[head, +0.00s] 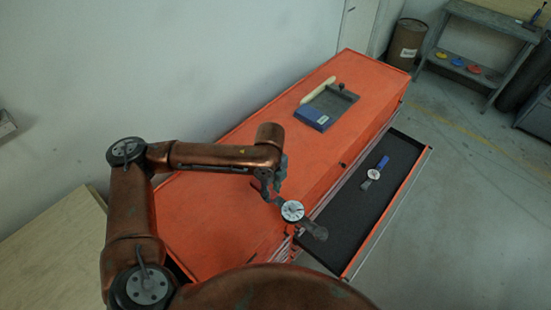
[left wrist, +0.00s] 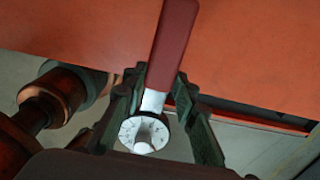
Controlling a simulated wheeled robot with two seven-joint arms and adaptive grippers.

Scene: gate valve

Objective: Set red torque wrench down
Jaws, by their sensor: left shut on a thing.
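My left gripper (head: 272,187) is shut on the red torque wrench near the front edge of the orange cabinet (head: 215,210). In the head view, the wrench's white dial (head: 292,211) and dark head (head: 314,231) stick out toward the open drawer side; I cannot tell how high it is. In the left wrist view, the red torque wrench (left wrist: 173,42) runs between the fingers (left wrist: 162,100), its red handle over the orange top and its dial (left wrist: 143,133) near the camera. Most of the handle is hard to see in the head view. My right gripper is out of view.
An open drawer (head: 345,215) with a dark lining holds a blue-handled wrench (head: 374,174). A grey and blue tray (head: 335,104) and a pale roll (head: 318,90) lie farther back on the cabinet. The orange top between tray and gripper is clear.

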